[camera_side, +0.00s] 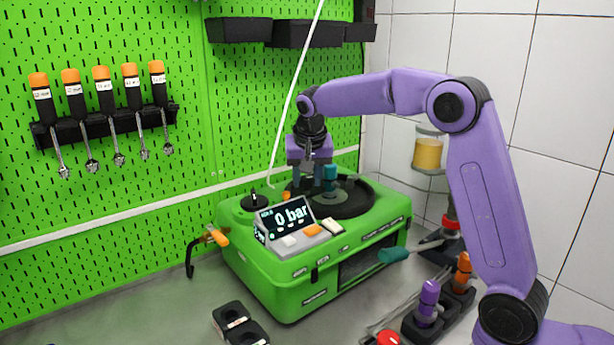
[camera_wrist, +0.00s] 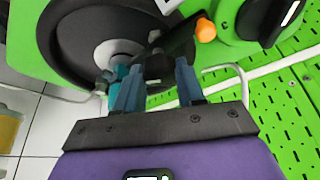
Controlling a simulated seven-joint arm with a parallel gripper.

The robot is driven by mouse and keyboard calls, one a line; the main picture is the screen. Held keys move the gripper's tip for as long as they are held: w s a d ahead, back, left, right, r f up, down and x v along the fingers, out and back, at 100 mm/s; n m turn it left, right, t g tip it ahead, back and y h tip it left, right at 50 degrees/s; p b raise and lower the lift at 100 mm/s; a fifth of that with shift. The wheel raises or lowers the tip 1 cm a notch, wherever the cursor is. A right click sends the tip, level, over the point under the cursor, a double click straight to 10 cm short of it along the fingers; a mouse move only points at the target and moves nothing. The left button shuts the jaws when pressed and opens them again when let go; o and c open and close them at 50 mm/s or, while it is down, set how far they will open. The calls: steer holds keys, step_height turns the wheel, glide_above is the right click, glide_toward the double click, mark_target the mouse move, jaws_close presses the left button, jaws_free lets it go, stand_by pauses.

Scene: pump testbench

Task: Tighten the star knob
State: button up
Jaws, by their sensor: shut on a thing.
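The green pump testbench (camera_side: 300,270) stands on the bench top, with a dark round plate (camera_side: 362,203) on its top. My gripper (camera_side: 316,188) points down over the plate and is shut on a dark knob, the star knob (camera_wrist: 158,64). In the wrist view the knob shows between the two blue-grey fingertips (camera_wrist: 158,72); its lobes are hard to make out. In the side view my fingers mostly hide it. A teal cylindrical part (camera_side: 330,173) stands close beside the fingers, on the plate's pale hub.
A display reading 0 bar (camera_side: 285,217) sits at the machine's front. An orange-handled valve (camera_side: 217,236) is on its left side. A teal-handled tool (camera_side: 394,255) and a rack with a purple-handled tool (camera_side: 428,298) are at the right. Black holders (camera_side: 232,318) lie in front.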

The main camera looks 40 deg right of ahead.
steer(key=shift+r, duration=0.1)
steer(key=o, duration=1)
steer(key=shift+o, duration=0.2)
steer(key=v, duration=1.7)
steer(key=shift+s+a, duration=0.15)
